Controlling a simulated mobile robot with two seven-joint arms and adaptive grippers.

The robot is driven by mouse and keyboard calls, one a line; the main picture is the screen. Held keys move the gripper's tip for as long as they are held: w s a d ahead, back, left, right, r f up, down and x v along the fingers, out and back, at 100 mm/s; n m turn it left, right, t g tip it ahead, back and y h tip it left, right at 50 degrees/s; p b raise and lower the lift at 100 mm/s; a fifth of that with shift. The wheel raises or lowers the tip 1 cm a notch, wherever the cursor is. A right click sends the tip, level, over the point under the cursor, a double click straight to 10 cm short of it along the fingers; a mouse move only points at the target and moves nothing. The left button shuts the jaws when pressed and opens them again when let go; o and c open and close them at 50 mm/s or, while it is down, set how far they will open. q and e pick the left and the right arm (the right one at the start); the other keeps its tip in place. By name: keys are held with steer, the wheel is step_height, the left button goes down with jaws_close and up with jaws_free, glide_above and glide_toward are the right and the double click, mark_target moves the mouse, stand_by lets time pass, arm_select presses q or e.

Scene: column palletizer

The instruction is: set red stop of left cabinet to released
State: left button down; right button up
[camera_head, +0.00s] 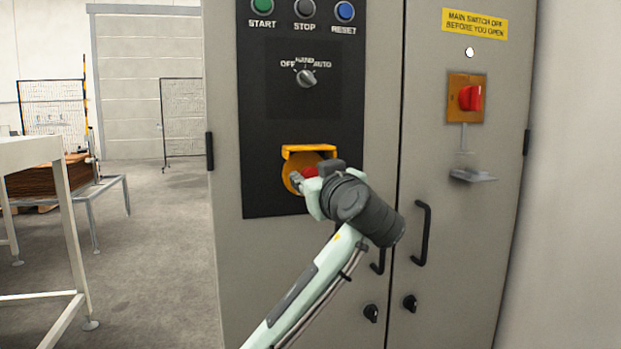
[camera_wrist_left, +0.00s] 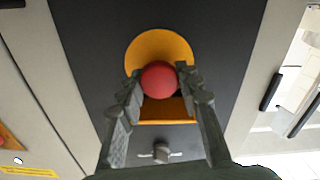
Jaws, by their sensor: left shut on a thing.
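The red stop (camera_head: 310,172) is a red mushroom button on a round yellow base (camera_head: 291,184) under a yellow guard (camera_head: 310,149), on the black panel of the left cabinet (camera_head: 230,240). My left gripper (camera_head: 304,180) is at the stop and hides part of it in the head view. In the left wrist view the red stop (camera_wrist_left: 158,79) lies between the two fingertips of my left gripper (camera_wrist_left: 160,83), with a finger on each side, and the gripper is shut on it. My right gripper is in neither view.
Above the stop are a rotary selector (camera_head: 306,78) and START (camera_head: 262,6), STOP (camera_head: 304,8) and RESET (camera_head: 345,11) buttons. Right are a red main switch (camera_head: 470,97), a small grey ledge (camera_head: 472,176) and door handles (camera_head: 422,232). A light-framed table (camera_head: 62,185) stands left; floor between is clear.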

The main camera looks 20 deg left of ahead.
arm_select(q)
steer(key=c, duration=1)
jaws_free()
steer(key=shift+s, duration=0.1)
steer(key=shift+d, duration=0.1)
steer(key=v, duration=1.2)
steer(key=shift+f, duration=0.1)
